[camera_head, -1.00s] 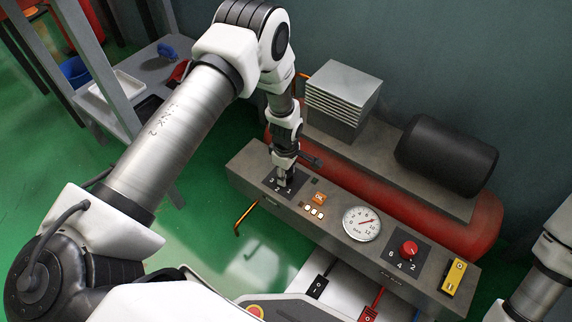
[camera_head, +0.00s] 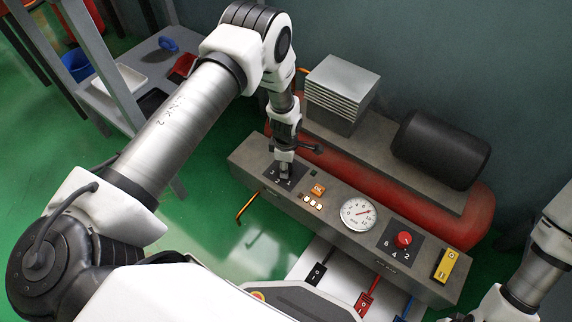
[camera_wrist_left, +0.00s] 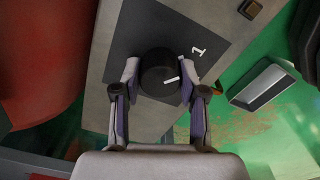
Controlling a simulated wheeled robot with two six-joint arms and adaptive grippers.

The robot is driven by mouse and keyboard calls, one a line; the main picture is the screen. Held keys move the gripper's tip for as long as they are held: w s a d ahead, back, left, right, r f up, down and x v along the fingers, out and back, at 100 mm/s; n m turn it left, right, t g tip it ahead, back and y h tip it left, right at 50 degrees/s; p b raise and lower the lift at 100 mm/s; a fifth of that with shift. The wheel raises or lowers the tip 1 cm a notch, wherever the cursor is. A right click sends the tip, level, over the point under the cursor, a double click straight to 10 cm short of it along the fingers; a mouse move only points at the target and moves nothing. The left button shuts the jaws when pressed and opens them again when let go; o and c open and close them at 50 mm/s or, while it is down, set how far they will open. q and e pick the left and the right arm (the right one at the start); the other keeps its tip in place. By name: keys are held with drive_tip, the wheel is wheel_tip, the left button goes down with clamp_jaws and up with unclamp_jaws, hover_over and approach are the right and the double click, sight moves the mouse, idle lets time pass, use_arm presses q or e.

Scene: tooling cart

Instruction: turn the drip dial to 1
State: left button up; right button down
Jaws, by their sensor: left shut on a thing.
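The drip dial (camera_wrist_left: 158,72) is a round black knob on a dark square plate (camera_wrist_left: 210,20) at the left end of the grey control panel. In the left wrist view my left gripper (camera_wrist_left: 158,80) is shut on it, one finger on each side. A white line shows on the knob's lower right, and the numeral 1 is on the plate to its upper right. My right gripper is out of frame.
Along the panel to the right are an orange button (camera_head: 318,190), a round pressure gauge (camera_head: 358,214), a red dial (camera_head: 403,239) and a yellow switch plate (camera_head: 445,266). A red tank (camera_head: 455,225) lies behind. A grey shelf (camera_head: 150,75) stands at the left.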

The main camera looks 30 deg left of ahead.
use_arm(q)
drive_tip(key=o, duration=1.1)
drive_tip(key=shift+o, duration=0.2)
wheel_tip(320, 180, up, 12)
